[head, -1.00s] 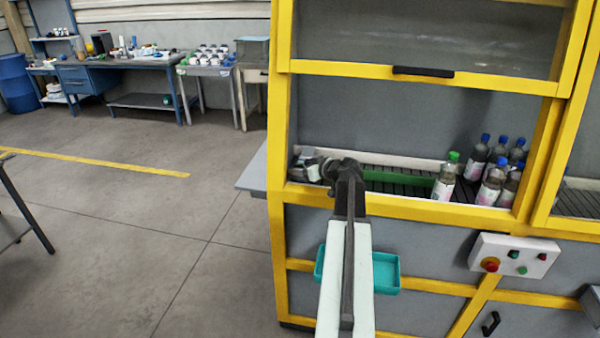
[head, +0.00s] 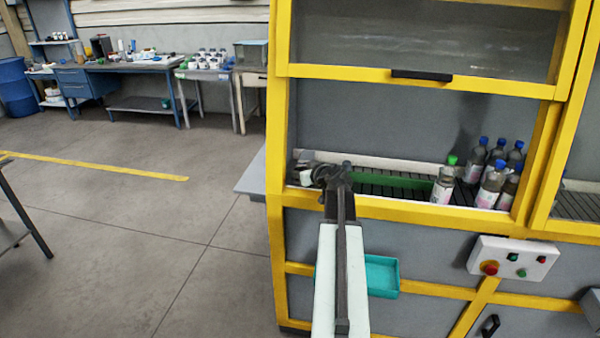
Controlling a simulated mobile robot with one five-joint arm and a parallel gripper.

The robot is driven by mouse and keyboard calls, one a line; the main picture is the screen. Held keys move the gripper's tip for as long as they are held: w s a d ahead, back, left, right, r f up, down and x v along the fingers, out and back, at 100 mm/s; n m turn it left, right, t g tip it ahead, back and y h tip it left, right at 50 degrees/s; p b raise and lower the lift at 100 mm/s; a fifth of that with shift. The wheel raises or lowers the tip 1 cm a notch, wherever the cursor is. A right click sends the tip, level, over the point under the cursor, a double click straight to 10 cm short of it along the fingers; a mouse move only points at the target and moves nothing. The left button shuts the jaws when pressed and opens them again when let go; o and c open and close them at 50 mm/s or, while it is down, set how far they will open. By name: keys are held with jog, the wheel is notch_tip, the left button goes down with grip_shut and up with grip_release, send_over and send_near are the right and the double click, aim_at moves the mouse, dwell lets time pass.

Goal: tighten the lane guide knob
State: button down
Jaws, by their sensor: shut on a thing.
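My arm reaches from the bottom of the head view into the opening of the yellow-framed machine. My gripper (head: 325,176) is at the left end of the conveyor, low in the opening. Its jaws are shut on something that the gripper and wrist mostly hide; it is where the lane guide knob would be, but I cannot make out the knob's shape. The green lane guide (head: 395,181) runs to the right from just behind my wrist along the dark conveyor (head: 378,191). A grey and white fitting (head: 303,171) shows just left of my gripper.
A bottle with a green cap (head: 444,182) stands at the guide's right end. Several blue-capped bottles (head: 495,180) stand further right. A raised yellow-framed door (head: 420,82) is above. A teal tray (head: 383,276) and a control box (head: 513,257) are on the front below.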

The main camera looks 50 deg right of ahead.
jog(key=m+g+h, duration=0.1)
jog(key=h, duration=0.1)
jog(key=m+g+h, duration=0.1)
jog(key=m, duration=0.1)
jog(key=m+h, duration=0.2)
jog(key=shift+w+a+g+h, duration=0.25)
jog(key=shift+a+g+h, duration=0.05)
jog(key=shift+a+g, duration=0.1)
jog(key=shift+m+g+h, duration=0.6)
jog(key=shift+m+g, duration=0.1)
jog(key=shift+m, duration=0.2)
jog(key=shift+m+g, duration=0.3)
jog(key=c, duration=0.8)
grip_release()
jog(key=shift+c, duration=0.2)
jog(key=shift+h, duration=0.3)
